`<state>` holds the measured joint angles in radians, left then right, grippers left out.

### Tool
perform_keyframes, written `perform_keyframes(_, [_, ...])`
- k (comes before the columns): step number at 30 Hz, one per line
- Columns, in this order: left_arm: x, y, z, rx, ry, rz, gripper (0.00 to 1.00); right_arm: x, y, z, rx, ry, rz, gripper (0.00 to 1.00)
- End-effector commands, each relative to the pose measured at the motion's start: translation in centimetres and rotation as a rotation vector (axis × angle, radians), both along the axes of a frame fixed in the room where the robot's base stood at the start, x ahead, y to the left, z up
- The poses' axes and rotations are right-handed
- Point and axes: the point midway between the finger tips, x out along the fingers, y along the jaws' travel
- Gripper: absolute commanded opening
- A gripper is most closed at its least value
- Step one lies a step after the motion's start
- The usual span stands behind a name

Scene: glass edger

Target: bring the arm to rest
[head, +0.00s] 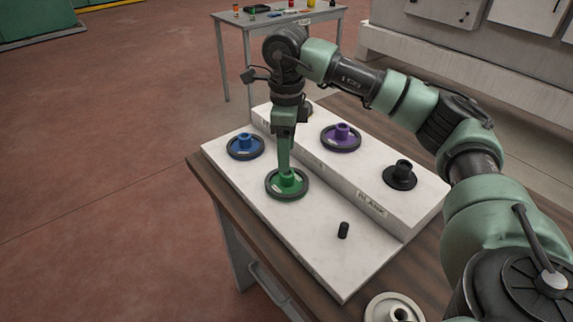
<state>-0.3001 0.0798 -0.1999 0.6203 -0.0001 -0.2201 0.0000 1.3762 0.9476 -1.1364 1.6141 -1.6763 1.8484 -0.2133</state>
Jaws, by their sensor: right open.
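My right gripper (286,172) points straight down over the green wheel (273,193) on the lower step of the white stand (305,232). Its fingertips are at the wheel's green hub, and it is open. Whether the fingers touch the hub cannot be told. My right arm comes in from the right side of the view and reaches across the stand. My left gripper does not show.
A blue wheel (245,146) sits on the lower step; a purple wheel (341,137) and a black piece (400,175) sit on the upper step. A bare black peg (343,230) stands nearer. A cream wheel (393,309) lies at the bottom edge. A small table (283,16) stands behind.

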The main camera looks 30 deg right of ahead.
Motion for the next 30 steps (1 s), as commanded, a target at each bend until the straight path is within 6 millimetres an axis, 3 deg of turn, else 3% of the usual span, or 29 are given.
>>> perform_keyframes(6, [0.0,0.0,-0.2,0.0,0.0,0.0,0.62,0.0,0.0,1.3,-0.001,0.001,0.0,0.62])
perform_keyframes(21, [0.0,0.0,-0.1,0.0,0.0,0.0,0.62,0.0,0.0,1.4,0.0,0.0,0.0,0.62])
perform_keyframes(23, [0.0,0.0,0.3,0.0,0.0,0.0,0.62,0.0,0.0,1.8,0.0,0.0,0.0,0.62])
perform_keyframes(30, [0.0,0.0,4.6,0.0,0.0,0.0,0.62,0.0,0.0,6.1,0.0,0.0,0.0,0.62])
